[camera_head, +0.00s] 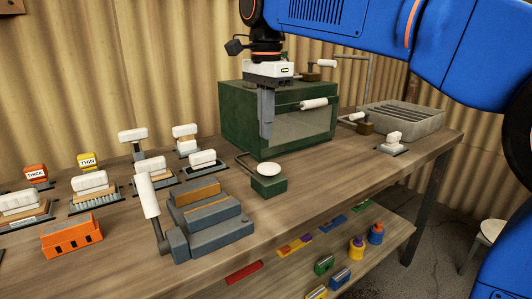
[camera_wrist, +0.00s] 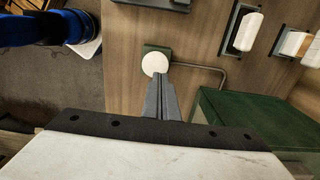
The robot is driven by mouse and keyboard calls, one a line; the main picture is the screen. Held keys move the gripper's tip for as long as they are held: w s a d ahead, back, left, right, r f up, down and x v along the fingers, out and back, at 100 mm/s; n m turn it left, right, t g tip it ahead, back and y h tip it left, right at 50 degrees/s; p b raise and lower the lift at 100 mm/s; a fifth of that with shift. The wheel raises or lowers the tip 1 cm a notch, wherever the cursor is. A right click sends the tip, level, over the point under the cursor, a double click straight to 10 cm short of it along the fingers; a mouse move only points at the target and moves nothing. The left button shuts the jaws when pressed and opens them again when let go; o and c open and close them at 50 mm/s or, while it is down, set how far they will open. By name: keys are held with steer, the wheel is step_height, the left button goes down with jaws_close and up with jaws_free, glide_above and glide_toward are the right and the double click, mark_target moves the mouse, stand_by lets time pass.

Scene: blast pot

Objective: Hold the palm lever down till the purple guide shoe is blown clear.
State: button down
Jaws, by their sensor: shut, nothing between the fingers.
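The palm lever, a round white pad (camera_head: 264,168) on a green block, stands on the bench in front of the green cabinet (camera_head: 240,118). It also shows in the wrist view (camera_wrist: 154,64). My gripper (camera_head: 267,135) points down, shut and empty, with its fingertips above the pad and a visible gap in the head view. In the wrist view its fingertips (camera_wrist: 161,77) meet the pad's lower edge in the picture. Small purple strips (camera_head: 306,238) lie on the lower shelf; I cannot tell whether one is the guide shoe. The cabinet's inside is too dark to read.
A grey stepped block with a white-handled lever (camera_head: 148,195) stands left of the palm lever. Several white-handled brushes and an orange block (camera_head: 72,236) are farther left. A grey slotted tray (camera_head: 403,117) is at the right.

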mark_target(266, 166)
steer(key=shift+f, duration=3.6)
steer(key=shift+f, duration=0.95)
steer(key=shift+s+f, duration=0.1)
steer(key=shift+f, duration=0.05)
